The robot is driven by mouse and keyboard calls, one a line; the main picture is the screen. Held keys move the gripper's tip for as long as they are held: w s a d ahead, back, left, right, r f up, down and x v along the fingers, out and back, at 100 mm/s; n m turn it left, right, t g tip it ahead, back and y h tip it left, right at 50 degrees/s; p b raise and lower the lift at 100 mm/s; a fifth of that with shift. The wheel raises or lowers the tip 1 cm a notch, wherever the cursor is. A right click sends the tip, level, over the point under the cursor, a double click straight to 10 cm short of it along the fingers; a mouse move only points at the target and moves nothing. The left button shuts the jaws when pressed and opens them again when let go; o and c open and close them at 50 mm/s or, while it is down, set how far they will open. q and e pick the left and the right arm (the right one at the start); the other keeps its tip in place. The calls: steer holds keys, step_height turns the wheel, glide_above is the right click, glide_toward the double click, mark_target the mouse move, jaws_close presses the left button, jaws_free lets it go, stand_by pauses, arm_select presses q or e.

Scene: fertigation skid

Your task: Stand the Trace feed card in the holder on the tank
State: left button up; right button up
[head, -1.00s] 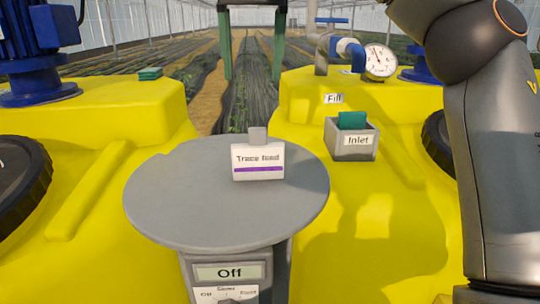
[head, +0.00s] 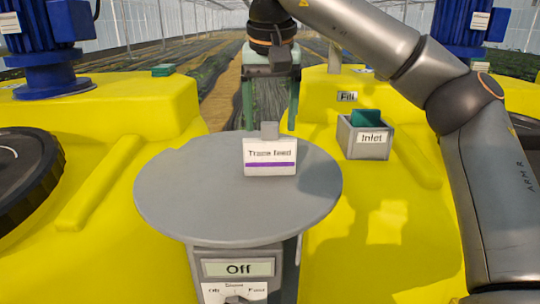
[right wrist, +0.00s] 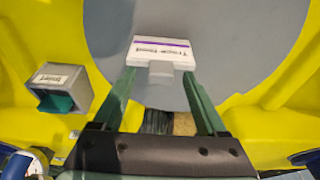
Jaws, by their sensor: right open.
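The Trace feed card (head: 270,158), white with a purple stripe and a grey tab on top, stands upright on a round grey table top (head: 180,200). It also shows in the right wrist view (right wrist: 160,50). My right gripper (head: 269,126) is open, with green fingers pointing down just behind the card in the head view. In the right wrist view the fingertips (right wrist: 159,73) lie either side of the card's tab; contact is not clear. A grey box holder labelled Inlet (head: 352,143) sits on the right yellow tank, with something teal inside. My left gripper is out of view.
A control box reading Off (head: 238,268) is under the table top. Yellow tanks (head: 120,110) stand on both sides, with a black lid (head: 25,165) and blue motor (head: 50,60) at left. A Fill label (head: 347,97) is behind the holder.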

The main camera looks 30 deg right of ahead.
steer(key=shift+w+d+f, duration=0.1)
steer(key=shift+w+f, duration=0.05)
steer(key=shift+f, duration=0.45)
jaws_close()
stand_by(0.5)
